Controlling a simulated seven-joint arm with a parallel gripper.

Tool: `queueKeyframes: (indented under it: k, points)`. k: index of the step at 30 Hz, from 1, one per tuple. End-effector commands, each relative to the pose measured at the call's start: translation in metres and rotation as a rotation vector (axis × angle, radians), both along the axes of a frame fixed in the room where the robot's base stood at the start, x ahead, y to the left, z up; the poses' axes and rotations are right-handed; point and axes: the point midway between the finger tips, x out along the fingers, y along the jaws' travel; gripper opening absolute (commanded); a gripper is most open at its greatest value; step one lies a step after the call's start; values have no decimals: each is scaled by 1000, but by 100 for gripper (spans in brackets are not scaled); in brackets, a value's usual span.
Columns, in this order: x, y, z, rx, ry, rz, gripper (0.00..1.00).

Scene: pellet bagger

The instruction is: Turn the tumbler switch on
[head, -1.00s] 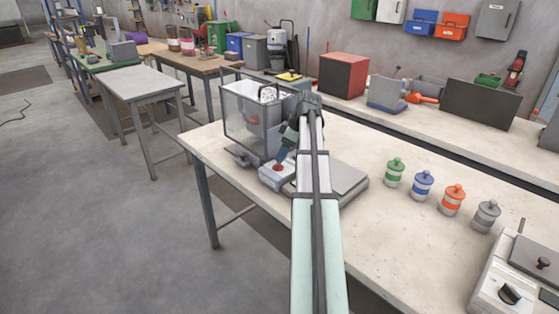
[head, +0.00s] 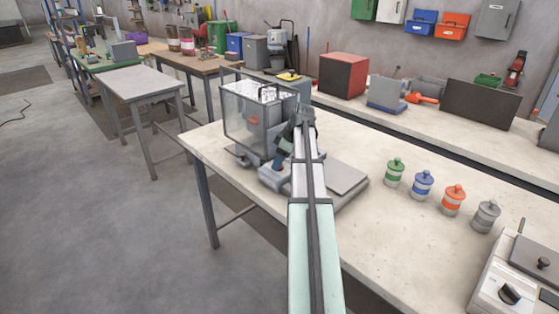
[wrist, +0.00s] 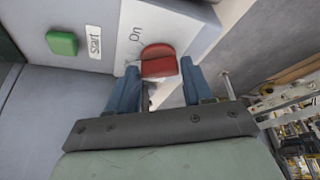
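The red tumbler switch (wrist: 158,61) sits on a pale panel beside the printed word "On" in the wrist view. My gripper (wrist: 160,70) has its two blue fingers apart, one on each side of the switch, with small gaps showing. I cannot tell whether either fingertip touches it. In the head view my gripper (head: 277,166) points down at the front of the bagger's grey base (head: 270,181), and the switch is hidden behind it.
A green button (wrist: 62,43) labelled "Start" is left of the switch. The clear bagger box (head: 245,119) stands just behind my gripper. Several lidded jars, one of them green (head: 394,174), stand to the right on the table (head: 400,240).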

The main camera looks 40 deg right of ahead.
Motion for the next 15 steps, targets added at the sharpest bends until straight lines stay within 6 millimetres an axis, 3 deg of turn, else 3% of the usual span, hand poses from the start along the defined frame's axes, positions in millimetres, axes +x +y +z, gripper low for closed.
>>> queueKeyframes:
  k: [11, 15]
  points:
    - [0, 0, 0, 0, 0, 0, 14]
    - [0, 0, 0, 0, 0, -5, 14]
